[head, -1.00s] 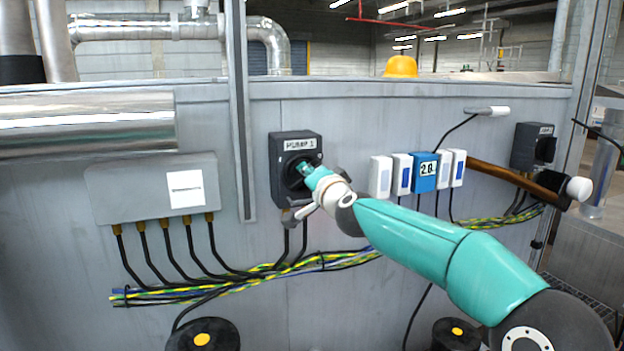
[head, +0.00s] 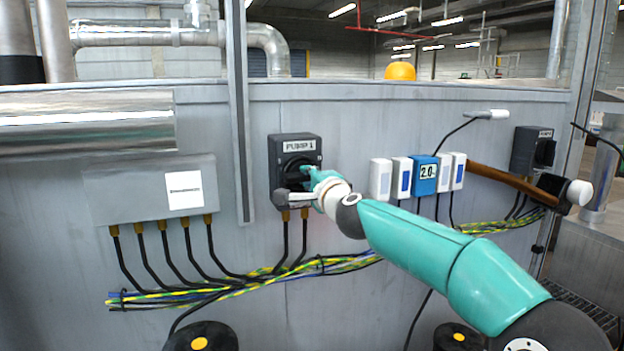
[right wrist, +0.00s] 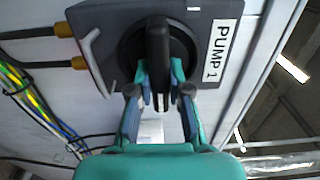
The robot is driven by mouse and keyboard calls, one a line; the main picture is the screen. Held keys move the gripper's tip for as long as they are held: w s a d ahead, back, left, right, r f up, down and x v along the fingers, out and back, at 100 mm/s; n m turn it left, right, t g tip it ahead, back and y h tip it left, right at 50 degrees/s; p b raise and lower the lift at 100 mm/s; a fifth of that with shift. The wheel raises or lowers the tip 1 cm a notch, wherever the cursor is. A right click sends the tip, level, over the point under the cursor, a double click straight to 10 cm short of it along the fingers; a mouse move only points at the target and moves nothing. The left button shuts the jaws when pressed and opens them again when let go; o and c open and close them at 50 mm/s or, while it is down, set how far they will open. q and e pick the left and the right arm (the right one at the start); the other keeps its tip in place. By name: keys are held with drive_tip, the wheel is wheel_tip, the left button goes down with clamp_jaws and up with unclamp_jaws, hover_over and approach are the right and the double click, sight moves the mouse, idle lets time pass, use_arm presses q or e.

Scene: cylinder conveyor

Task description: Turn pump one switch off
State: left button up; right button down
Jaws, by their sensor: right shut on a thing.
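The pump one switch is a dark grey box (head: 276,168) on the grey wall panel, labelled PUMP 1, with a black round rotary knob. In the head view my gripper hides part of the knob. My left gripper is not in view.
Several white and blue small boxes (head: 424,183) hang to the right of the switch. A second dark switch box (head: 524,150) and a hammer (head: 510,176) are farther right. A grey junction box (head: 130,190) is at left, with cables (head: 230,285) below.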

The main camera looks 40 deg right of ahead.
drive_tip(key=shift+d+f, duration=0.15)
drive_tip(key=shift+f, duration=0.05)
drive_tip(key=c, duration=1.5)
unclamp_jaws()
drive_tip(key=o, duration=0.4)
drive_tip(key=shift+s+d, duration=0.1)
drive_tip(key=shift+d, duration=0.05)
drive_tip(key=shift+r, duration=0.1)
drive_tip(key=v, duration=1.2)
